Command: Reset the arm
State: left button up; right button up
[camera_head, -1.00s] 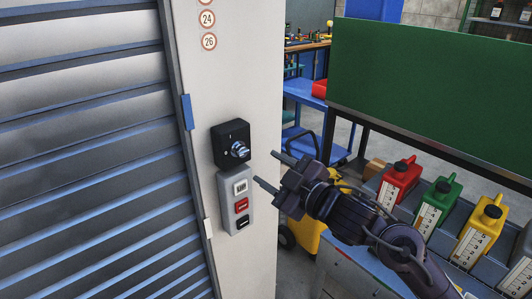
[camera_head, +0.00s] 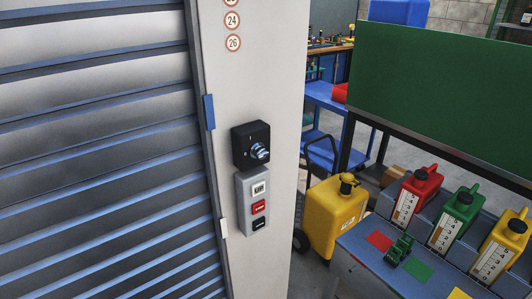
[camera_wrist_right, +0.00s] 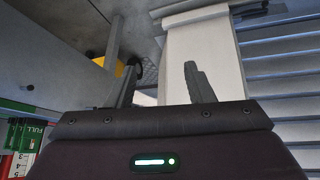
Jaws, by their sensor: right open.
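My right gripper (camera_wrist_right: 160,88) shows in the right wrist view, its two dark fingers apart with nothing between them. Beyond it in that view are the pale post (camera_wrist_right: 200,55) and the slatted shutter. In the head view neither gripper shows. The pale post (camera_head: 270,90) carries a black switch box with a rotary knob (camera_head: 259,152). Below the knob is a grey button panel (camera_head: 243,210) with white, red and black buttons. My right gripper is apart from the panel.
A slatted shutter (camera_head: 100,150) fills the left. A yellow container (camera_head: 331,218) stands on the floor right of the post. Red (camera_head: 416,195), green (camera_head: 455,216) and yellow (camera_head: 499,246) canisters stand near a blue-grey table (camera_head: 365,265). A green board (camera_head: 440,90) rises behind.

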jog(key=s+f+g, duration=0.1)
jog(key=s+f, duration=0.3)
jog(key=s, duration=0.6)
jog(key=s+f+m+g+h, duration=0.1)
jog(key=s+f, duration=0.3)
jog(key=s, duration=0.6)
jog(key=s+f+g, duration=0.3)
jog(key=s+f, duration=0.2)
jog(key=s, duration=0.6)
jog(key=shift+d+m, duration=0.25)
jog(key=shift+m, duration=0.05)
jog(key=shift+s+f, duration=0.1)
